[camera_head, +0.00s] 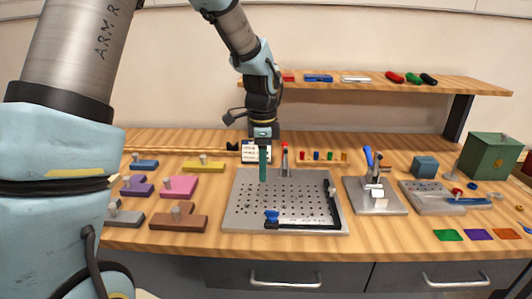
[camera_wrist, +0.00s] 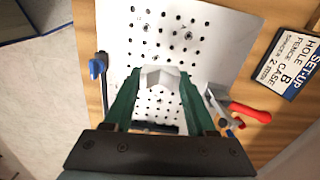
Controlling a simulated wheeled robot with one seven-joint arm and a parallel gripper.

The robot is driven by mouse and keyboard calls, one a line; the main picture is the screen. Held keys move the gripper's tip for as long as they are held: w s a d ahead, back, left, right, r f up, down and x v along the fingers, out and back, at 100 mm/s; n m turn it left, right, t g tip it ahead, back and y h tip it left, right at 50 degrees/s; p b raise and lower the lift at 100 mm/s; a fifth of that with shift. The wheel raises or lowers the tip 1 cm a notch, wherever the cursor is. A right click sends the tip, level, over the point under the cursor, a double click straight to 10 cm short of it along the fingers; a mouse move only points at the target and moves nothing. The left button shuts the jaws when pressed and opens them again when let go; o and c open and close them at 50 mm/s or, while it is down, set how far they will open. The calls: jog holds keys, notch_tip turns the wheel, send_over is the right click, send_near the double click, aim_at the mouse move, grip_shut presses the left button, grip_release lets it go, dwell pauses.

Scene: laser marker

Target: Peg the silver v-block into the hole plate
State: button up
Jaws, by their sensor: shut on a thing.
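The silver v-block (camera_wrist: 160,77) is held between the green fingertips of my gripper (camera_wrist: 157,88) in the wrist view. Its notched end faces away from the gripper, over the holes. The hole plate (camera_head: 238,205) is a grey plate with rows of holes on the bench in the head view; it also fills the upper middle of the wrist view (camera_wrist: 225,40). My gripper (camera_head: 263,178) points down over the plate's back left part. The v-block is hard to make out in the head view, and whether it touches the plate cannot be told.
A red-handled clamp (camera_head: 285,158) stands at the plate's back edge, close right of my gripper. A black fence (camera_head: 333,205) and a blue knob (camera_head: 271,216) border the plate's right and front. A set-up card (camera_head: 257,151) stands behind. Coloured blocks (camera_head: 180,186) lie left.

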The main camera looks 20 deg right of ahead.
aim_at(265, 204)
jog(key=shift+s+f+m, duration=0.1)
jog(key=shift+s+m, duration=0.4)
jog(key=shift+s, duration=0.5)
jog(key=shift+s+f, duration=0.1)
notch_tip(265, 204, down, 4)
jog(key=b, duration=0.4)
jog(key=shift+f+b, duration=0.4)
jog(key=shift+f, duration=0.6)
jog(key=shift+f, duration=0.6)
jog(key=o, duration=1.4)
jog(key=shift+o, duration=0.2)
jog(key=shift+r, duration=0.1)
notch_tip(265, 204, up, 11)
jog(key=shift+f+b, duration=0.15)
jog(key=shift+b, duration=0.7)
